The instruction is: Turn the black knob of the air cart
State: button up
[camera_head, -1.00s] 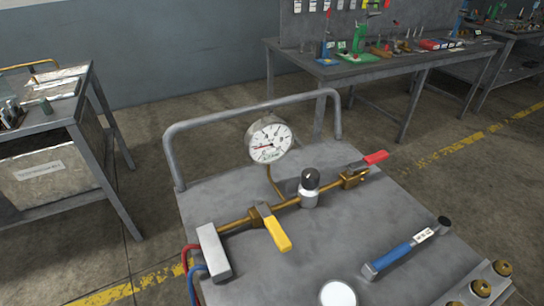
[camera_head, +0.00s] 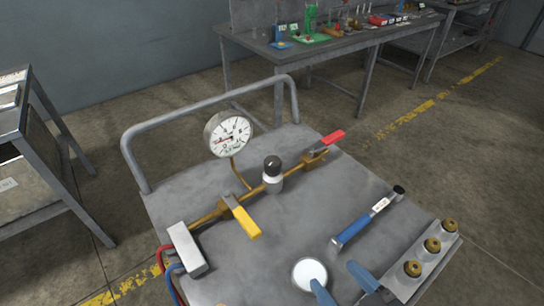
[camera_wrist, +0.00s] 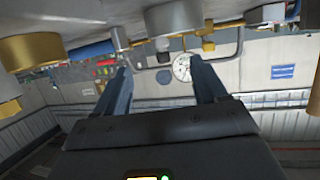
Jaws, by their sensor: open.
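The black knob (camera_head: 272,163) tops a pale cylindrical body on the brass pipe of the air cart (camera_head: 330,200). It stands between the yellow-handled valve (camera_head: 243,222) and the red-handled valve (camera_head: 328,141). A round dial gauge (camera_head: 228,134) rises behind the pipe; the gauge also shows in the wrist view (camera_wrist: 181,68). My gripper (camera_head: 343,286) shows only as two blue-grey fingertips at the bottom edge, in front of the knob and well apart from it. In the wrist view my gripper (camera_wrist: 163,82) is open with nothing between its fingers.
A tubular rail (camera_head: 200,110) borders the back. A workbench (camera_head: 330,45) stands behind.

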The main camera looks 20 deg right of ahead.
jog(key=w, duration=0.4)
jog(key=w+p, duration=0.1)
jog(key=w, duration=0.3)
jog(key=w+r, duration=0.1)
jog(key=w, duration=0.2)
jog(key=shift+w+r, duration=0.1)
jog(key=shift+w, duration=0.3)
jog(key=h+p, duration=0.1)
jog(key=p, duration=0.1)
send_near(274, 163)
jog(key=w, duration=0.3)
jog(key=shift+m+g, duration=0.4)
jog(key=shift+f+p+x, duration=0.2)
jog(key=shift+p+x, duration=0.1)
jog(key=shift+x, duration=3.85)
jog(key=shift+s+d, duration=0.1)
jog(key=shift+s, duration=0.05)
jog(key=c, duration=1)
jog(key=shift+o, duration=0.2)
jog(key=shift+f, duration=0.1)
jog(key=shift+f+h+b, duration=0.1)
jog(key=shift+h+b, duration=0.2)
jog(key=shift+b, duration=0.15)
